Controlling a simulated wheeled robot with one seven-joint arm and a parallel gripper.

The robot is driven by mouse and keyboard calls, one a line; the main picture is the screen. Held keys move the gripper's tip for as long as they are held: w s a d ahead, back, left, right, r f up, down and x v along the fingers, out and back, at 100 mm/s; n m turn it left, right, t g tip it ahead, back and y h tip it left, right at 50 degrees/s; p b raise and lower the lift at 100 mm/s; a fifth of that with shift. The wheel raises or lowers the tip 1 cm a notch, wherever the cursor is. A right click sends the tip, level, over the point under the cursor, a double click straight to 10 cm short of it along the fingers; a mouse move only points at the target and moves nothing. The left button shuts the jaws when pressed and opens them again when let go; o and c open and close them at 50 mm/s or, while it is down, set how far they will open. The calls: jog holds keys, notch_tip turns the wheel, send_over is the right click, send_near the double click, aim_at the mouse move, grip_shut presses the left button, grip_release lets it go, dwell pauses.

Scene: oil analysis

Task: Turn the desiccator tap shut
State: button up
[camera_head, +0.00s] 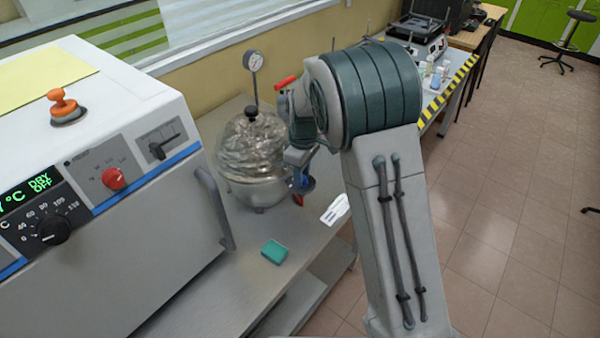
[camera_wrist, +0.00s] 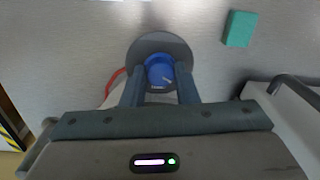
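The desiccator (camera_head: 250,160) is a clear domed vessel with a black knob on top, standing on the grey bench. In the wrist view a round blue knob (camera_wrist: 160,72), probably the tap, sits in front of a dark grey disc. A small blue part (camera_head: 308,182) also shows beside the vessel in the head view. My gripper (camera_wrist: 160,75) points down with one finger on each side of the blue knob. The fingers are close to its sides; whether they press on it I cannot tell. My arm hides part of the vessel's right side.
A pressure gauge (camera_head: 253,61) stands behind the vessel. A large white oven (camera_head: 130,150) fills the left, its door handle (camera_head: 214,205) jutting toward the vessel. A green sponge (camera_head: 274,252) and a white label (camera_head: 335,209) lie on the bench (camera_head: 232,290) in front.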

jog(key=shift+a, duration=0.1)
jog(key=shift+c, duration=0.7)
jog(key=shift+o, duration=0.2)
jog(key=shift+m+b, duration=0.5)
jog(key=shift+m, duration=0.6)
jog(key=m+b, duration=0.1)
jog(key=m, duration=0.2)
jog(key=shift+m, duration=0.3)
jog(key=m+b, duration=0.1)
jog(key=m, duration=0.4)
jog(key=shift+m+t, duration=0.3)
jog(key=shift+m, duration=0.1)
jog(key=o, duration=1)
jog(key=shift+c, duration=0.2)
